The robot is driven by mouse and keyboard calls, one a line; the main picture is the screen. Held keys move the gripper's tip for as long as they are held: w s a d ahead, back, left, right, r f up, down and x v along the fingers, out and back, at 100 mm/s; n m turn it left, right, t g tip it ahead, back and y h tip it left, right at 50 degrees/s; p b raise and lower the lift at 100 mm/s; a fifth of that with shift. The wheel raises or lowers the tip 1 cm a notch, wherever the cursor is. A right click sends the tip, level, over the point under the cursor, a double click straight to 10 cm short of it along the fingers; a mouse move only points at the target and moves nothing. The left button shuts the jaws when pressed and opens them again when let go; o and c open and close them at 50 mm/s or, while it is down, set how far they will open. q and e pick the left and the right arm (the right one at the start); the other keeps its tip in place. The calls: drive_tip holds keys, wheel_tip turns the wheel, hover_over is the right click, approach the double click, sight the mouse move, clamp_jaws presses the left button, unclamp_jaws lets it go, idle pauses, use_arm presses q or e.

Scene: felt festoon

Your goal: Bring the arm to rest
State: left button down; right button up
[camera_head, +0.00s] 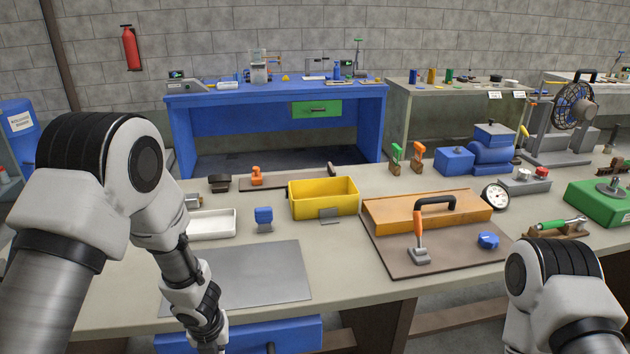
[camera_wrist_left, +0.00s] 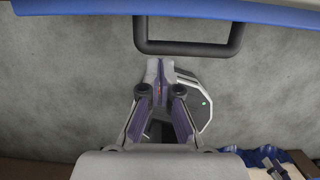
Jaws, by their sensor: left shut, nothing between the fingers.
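My left arm comes in from the left in the head view and hangs down in front of the workbench (camera_head: 350,270). Its fingers are out of sight below the picture's lower edge.
A blue drawer (camera_head: 250,336) sits under the bench's front edge.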

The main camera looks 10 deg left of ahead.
use_arm(q)
drive_tip(key=s+d+f+n+g+h, duration=0.1)
drive_tip(key=s+d+f+n+g, duration=0.1)
drive_tip(key=s+f+n, duration=0.5)
drive_tip(key=s+d+f+n+g+h, duration=0.15)
drive_tip(key=s+n, duration=0.35)
drive_tip(key=s, duration=0.6)
drive_tip(key=s+d+f+n+g+h, duration=0.1)
drive_tip(key=s+f+n+g, duration=0.1)
drive_tip(key=s+f+n, duration=0.5)
drive_tip(key=a+r+n+t+y, duration=0.1)
drive_tip(key=n, duration=0.3)
drive_tip(key=a+n+t, duration=0.1)
drive_tip(key=n, duration=0.4)
drive_tip(key=a+r+n+t+y, duration=0.1)
drive_tip(key=a+n, duration=0.1)
drive_tip(key=n, duration=0.3)
drive_tip(key=shift+r+y, duration=0.35)
